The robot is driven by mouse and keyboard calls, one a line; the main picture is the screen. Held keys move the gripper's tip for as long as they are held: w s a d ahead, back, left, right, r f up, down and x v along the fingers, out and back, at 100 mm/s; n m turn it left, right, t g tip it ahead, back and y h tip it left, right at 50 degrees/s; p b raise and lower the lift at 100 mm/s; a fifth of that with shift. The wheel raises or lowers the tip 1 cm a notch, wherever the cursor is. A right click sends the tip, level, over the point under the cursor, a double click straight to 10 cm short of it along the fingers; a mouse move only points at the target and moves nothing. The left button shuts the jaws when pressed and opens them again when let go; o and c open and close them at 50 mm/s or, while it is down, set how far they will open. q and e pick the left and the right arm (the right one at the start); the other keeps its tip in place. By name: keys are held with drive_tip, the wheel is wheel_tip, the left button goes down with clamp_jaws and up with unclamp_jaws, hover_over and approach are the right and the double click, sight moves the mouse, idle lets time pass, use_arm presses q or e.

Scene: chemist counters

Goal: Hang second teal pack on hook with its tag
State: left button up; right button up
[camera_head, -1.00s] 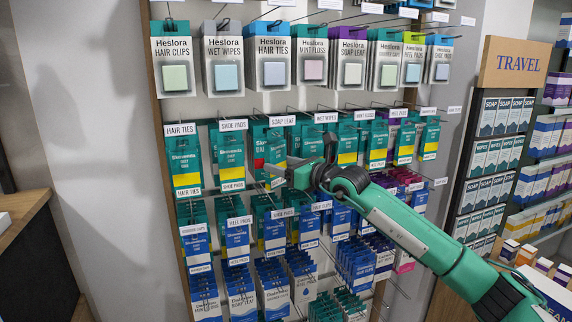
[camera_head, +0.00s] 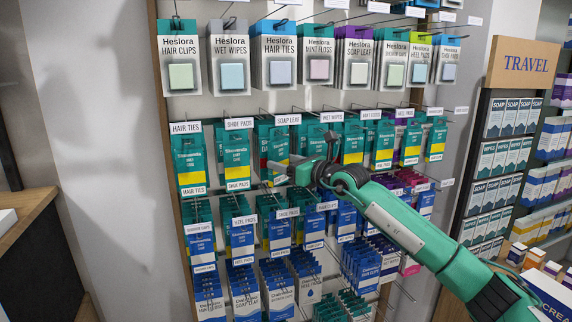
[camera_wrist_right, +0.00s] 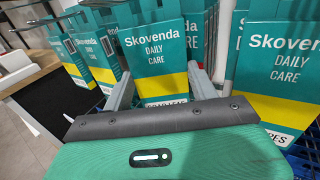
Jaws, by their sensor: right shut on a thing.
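My right gripper (camera_head: 284,174) is at the rack, shut on a teal Skovenda pack (camera_head: 278,146) with a yellow band. The pack is in the third column, just below the SOAP LEAF tag (camera_head: 288,119). In the right wrist view the two fingers (camera_wrist_right: 160,88) are on either side of this pack (camera_wrist_right: 155,45); its bottom lettering is partly covered by my gripper. Whether the pack's hole is on the hook cannot be told. My left gripper is not in view.
Teal packs hang close on the left under SHOE PADS (camera_head: 237,155) and on the right under WET WIPES (camera_head: 353,142). Hooks with blue packs (camera_head: 242,238) are below. White-and-coloured Heslora packs (camera_head: 272,58) hang above. A TRAVEL shelf (camera_head: 520,62) stands at the right.

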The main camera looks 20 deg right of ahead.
drive_tip(key=o, duration=1.1)
drive_tip(key=shift+c, duration=0.2)
